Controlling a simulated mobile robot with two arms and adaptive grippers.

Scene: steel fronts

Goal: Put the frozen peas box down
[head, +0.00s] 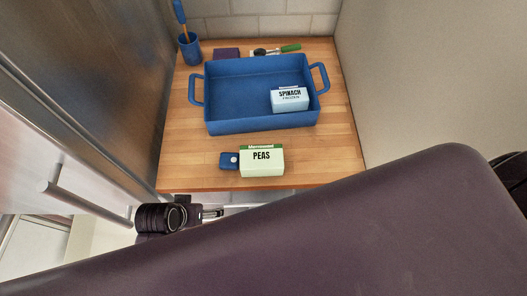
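The frozen peas box (262,162) is pale with a green top edge and the word PEAS. It appears to stand upright on the wooden counter near its front edge, in front of the blue tray (243,127). A dark gripper (212,213), seemingly my left, is below the counter's front edge at the left. It is apart from the box. Its fingers are small and partly hidden, so I cannot tell whether they are open. My other gripper does not show. A large purple link of mine covers the lower right.
A spinach box (290,99) is in the tray. A small blue item (229,160) is beside the peas box. A blue cup (190,48), a dark purple item (227,53) and a green-handled tool (290,48) are behind. Steel fronts (95,75) and a wall (430,80) flank the wooden counter (335,150).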

